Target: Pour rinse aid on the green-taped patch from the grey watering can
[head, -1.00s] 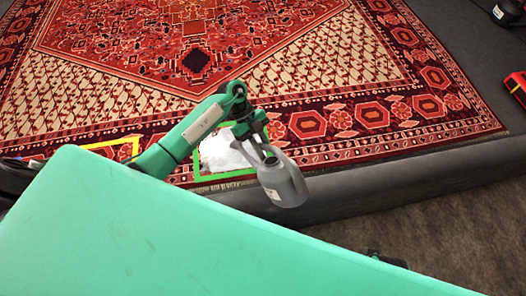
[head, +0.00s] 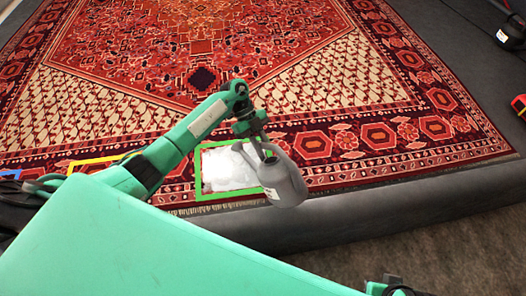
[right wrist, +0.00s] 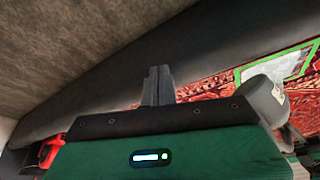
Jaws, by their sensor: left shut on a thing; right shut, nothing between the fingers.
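The green-taped patch (head: 203,178) is a green outline on the rug's near border, with white foam-like stuff inside. The grey watering can (head: 285,184) hangs from my left gripper (head: 264,148), which is shut on it, at the patch's right edge. The can covers part of the patch's right side and looks close to upright; I see no liquid coming out. In the right wrist view the can (right wrist: 267,98) and the patch (right wrist: 290,66) show at the right. My right gripper (right wrist: 157,84) is shut and empty, apart from the can.
The patterned red rug (head: 330,70) fills the floor ahead. A dark padded kerb (head: 350,212) runs along its near edge. A yellow-taped outline (head: 84,162) and a blue one (head: 10,174) lie to the left. A red object (head: 520,106) stands at the far right.

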